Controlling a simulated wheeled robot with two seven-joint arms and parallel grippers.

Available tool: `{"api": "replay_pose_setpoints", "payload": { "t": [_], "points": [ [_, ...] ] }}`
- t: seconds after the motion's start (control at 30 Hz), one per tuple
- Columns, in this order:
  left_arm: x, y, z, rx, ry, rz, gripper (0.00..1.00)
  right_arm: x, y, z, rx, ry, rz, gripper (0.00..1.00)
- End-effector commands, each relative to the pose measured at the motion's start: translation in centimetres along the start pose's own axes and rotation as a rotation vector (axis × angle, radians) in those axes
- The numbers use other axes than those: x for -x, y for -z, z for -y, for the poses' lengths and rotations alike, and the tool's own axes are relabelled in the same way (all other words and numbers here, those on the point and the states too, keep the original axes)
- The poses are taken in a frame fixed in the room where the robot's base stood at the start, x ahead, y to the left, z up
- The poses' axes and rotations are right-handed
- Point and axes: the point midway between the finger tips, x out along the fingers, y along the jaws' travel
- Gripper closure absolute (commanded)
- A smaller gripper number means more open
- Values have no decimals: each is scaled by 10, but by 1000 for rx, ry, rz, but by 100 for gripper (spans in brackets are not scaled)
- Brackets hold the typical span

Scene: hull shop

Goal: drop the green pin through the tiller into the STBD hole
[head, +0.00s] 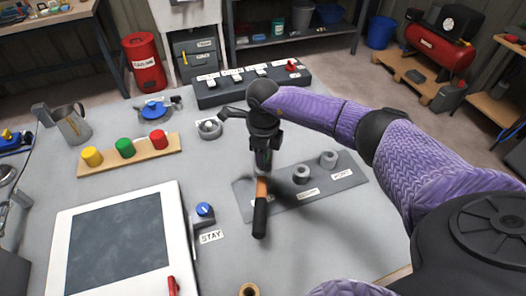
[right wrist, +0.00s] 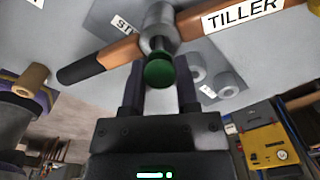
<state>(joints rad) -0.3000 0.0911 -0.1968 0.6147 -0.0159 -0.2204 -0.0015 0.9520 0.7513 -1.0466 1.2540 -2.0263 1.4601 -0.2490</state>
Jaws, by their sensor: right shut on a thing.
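My right gripper (head: 263,150) is above the tiller, on the left part of the grey plate. In the right wrist view it is shut on the green pin (right wrist: 160,72), whose round head shows between the fingers. The pin is at the tiller's metal collar (right wrist: 158,25); how deep it sits is hidden. The tiller (right wrist: 118,53) has a brown wooden shaft and a black grip (head: 260,218) pointing toward me. A partly covered label (right wrist: 125,25), apparently STBD, lies beside the collar. My left gripper is not in view.
The grey plate (head: 285,205) carries two more bare round sockets (head: 302,174) to the right. A wooden strip (head: 140,160) with yellow, green and red cylinders, a metal jug (head: 70,125) and a white-framed dark panel (head: 115,240) are to the left. A black switch box (head: 250,85) stands behind.

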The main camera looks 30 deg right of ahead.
Motion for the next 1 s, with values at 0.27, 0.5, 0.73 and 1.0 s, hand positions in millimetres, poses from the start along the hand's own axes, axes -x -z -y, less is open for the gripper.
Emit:
{"api": "replay_pose_setpoints", "payload": {
  "t": [0.27, 0.5, 0.73, 1.0],
  "points": [
    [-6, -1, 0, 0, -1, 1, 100, -8, 0, 0, 0, 0, 0, 100],
    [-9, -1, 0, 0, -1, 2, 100, -12, 0, 0, 0, 0, 0, 100],
    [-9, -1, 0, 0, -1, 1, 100, -11, 0, 0, 0, 0, 1, 100],
    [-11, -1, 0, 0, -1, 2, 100, -14, 0, 0, 0, 0, 1, 100]
  ]
}}
